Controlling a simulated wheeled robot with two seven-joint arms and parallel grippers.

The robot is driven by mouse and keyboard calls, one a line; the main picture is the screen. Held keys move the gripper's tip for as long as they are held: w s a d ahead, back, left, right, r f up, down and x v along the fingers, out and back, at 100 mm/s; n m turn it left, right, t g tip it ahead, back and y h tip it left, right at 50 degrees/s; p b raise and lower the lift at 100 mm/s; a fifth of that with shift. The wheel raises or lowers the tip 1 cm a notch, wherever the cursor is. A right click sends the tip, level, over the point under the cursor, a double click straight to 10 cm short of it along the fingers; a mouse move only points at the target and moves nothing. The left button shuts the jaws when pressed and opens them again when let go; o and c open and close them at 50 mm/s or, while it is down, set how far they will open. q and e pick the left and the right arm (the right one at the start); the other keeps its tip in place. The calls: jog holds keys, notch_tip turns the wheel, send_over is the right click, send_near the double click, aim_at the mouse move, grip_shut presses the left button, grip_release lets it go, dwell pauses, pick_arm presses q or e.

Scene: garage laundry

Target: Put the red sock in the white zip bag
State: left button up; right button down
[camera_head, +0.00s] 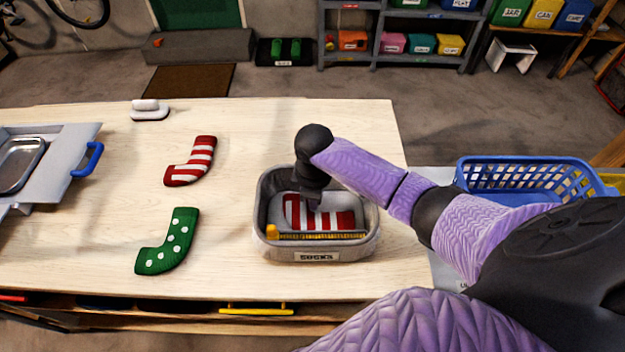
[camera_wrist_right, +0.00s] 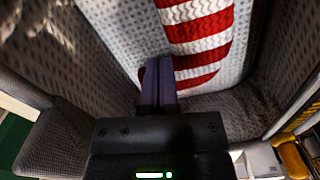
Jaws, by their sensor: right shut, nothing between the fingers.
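A pale grey-white open container labelled SOCKS (camera_head: 262,225), with a yellow strip along its front, stands on the table; it looks like the zip bag. A red and white striped sock (camera_head: 335,220) lies inside it, and shows in the right wrist view (camera_wrist_right: 205,28). A second striped sock (camera_head: 192,163) lies on the table to the left. My right gripper (camera_head: 314,205) reaches down into the container. Its fingers (camera_wrist_right: 158,65) are shut and empty, beside the sock; whether they touch it I cannot tell. My left gripper is out of view.
A green dotted sock (camera_head: 170,240) lies on the wooden table (camera_head: 80,240). A white brush-like object (camera_head: 149,110) sits at the back. A grey tray with a blue handle (camera_head: 88,160) is at left, a blue basket (camera_head: 520,177) at right. The table's middle-back is clear.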

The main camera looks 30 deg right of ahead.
jog(key=shift+f, duration=0.8)
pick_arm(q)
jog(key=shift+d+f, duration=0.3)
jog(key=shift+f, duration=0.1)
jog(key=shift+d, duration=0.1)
